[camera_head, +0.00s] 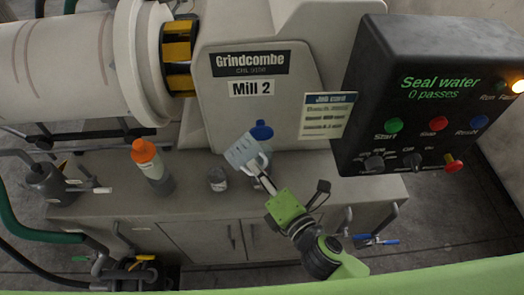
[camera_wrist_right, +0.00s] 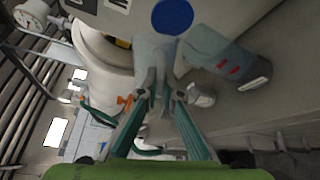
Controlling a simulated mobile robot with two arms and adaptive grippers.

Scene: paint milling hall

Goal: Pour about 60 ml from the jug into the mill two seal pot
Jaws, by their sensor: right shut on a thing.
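My right gripper (camera_head: 259,175) is shut on the handle of a pale grey jug (camera_head: 240,152). The jug is held above the bench and leans toward the upper left; its contents and any stream cannot be made out. In the right wrist view the jug (camera_wrist_right: 153,55) is ahead of my gripper (camera_wrist_right: 164,96), its handle between the fingers. A blue round-topped thing (camera_head: 261,131) is just behind the jug, by the mill face; I cannot tell whether it is the seal pot. A small grey jar (camera_head: 217,180) stands on the bench left of the jug. My left gripper is not in view.
An orange-topped bottle (camera_head: 147,158) stands on the bench, with a dark grey can (camera_head: 48,181) farther left. A black control panel (camera_head: 435,95) reading "Seal water 0 passes" overhangs at right. A job card (camera_head: 327,115) is on the mill (camera_head: 254,90). Valves line the bench front.

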